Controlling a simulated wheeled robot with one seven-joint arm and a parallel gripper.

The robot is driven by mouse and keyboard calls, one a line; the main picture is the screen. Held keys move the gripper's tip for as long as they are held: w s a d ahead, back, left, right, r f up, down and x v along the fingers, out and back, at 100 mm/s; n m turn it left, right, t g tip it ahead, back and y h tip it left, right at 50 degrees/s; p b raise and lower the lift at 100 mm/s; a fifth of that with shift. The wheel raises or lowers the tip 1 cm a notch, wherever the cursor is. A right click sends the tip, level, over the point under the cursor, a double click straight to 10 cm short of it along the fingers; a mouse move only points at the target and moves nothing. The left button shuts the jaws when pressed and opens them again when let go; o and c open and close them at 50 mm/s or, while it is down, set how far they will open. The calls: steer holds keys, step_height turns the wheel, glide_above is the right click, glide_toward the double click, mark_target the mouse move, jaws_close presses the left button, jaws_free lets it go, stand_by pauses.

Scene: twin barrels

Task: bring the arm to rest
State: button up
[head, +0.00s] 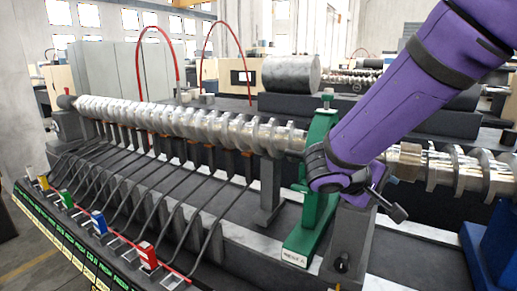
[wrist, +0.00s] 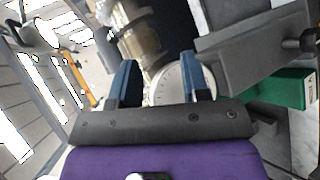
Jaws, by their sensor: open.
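My purple arm reaches in from the upper right of the head view. Its dark end with my gripper (head: 385,195) is by the long silver screw shaft (head: 200,122), just right of the green stand (head: 312,190); the fingers are hard to make out there. In the wrist view my gripper (wrist: 156,80) shows two blue fingers spread apart with nothing held between them. A round pale metal part (wrist: 172,88) shows behind the fingers, and I cannot tell whether they touch it. The green stand also shows at the right of the wrist view (wrist: 285,90).
A rail with coloured levers, one of them red (head: 148,256), runs along the lower left. Bent dark rods lead from it to the shaft. A blue block (head: 492,245) stands at the lower right.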

steer(key=s+d+r+m+y, duration=0.1)
steer(key=s+r+y, duration=0.3)
steer(key=s, duration=0.5)
steer(key=s+d+r+m+y, duration=0.2)
steer(key=s+r+m+y, duration=0.1)
steer(key=s+y, duration=0.5)
steer(key=shift+s+d+r+m+t, duration=0.3)
steer(key=shift+s+r, duration=0.3)
steer(key=shift+s, duration=0.65)
